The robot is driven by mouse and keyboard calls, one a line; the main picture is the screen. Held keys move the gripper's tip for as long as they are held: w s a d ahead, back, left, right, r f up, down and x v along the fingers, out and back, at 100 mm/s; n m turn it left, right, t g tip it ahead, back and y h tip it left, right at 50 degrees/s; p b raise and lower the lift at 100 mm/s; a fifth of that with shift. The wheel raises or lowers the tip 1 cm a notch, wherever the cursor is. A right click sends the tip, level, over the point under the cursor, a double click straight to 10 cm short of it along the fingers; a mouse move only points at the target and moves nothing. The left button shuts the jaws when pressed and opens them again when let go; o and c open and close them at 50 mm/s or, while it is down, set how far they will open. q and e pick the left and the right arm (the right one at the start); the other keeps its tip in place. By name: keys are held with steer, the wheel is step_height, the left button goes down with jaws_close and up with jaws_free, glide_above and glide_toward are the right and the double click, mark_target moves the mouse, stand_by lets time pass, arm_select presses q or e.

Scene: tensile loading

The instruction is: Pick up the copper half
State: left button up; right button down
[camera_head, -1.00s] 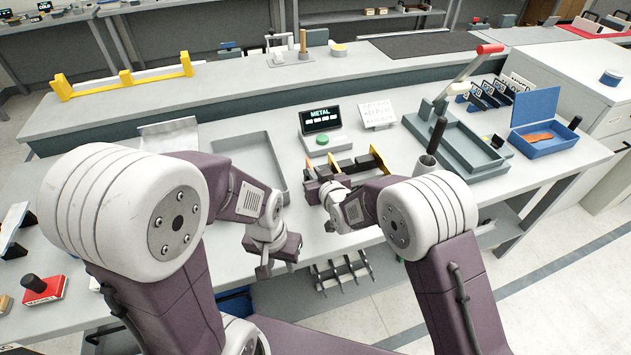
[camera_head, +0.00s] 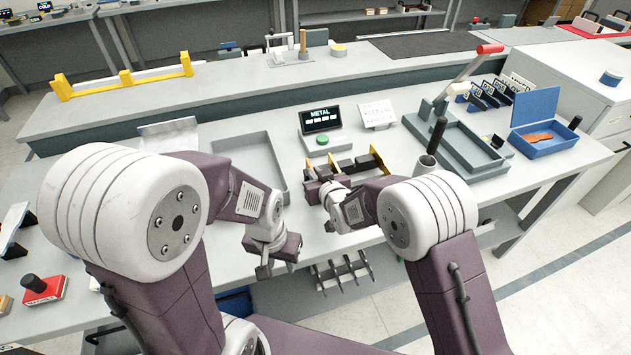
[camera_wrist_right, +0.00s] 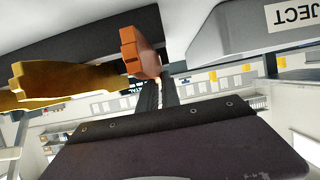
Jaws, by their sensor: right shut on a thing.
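The copper half (camera_wrist_right: 140,52) is an orange-brown, stepped metal piece at the upper middle of the right wrist view. My right gripper (camera_wrist_right: 158,85) is shut on it, with the piece at the tips of its dark fingers. In the head view my right gripper (camera_head: 314,186) is at the middle of the bench, where my own wrist hides most of the copper half. My left gripper (camera_head: 277,263) hangs over the bench's front edge, away from the piece. Its finger gap is too small to judge.
A gold-coloured piece (camera_wrist_right: 65,80) lies left of the copper half in the wrist view. A grey tray (camera_head: 283,170) is left of my right gripper, and a METAL display (camera_head: 320,119) stands behind it.

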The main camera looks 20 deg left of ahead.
step_height(320, 180, up, 10)
steer(key=shift+p, duration=0.35)
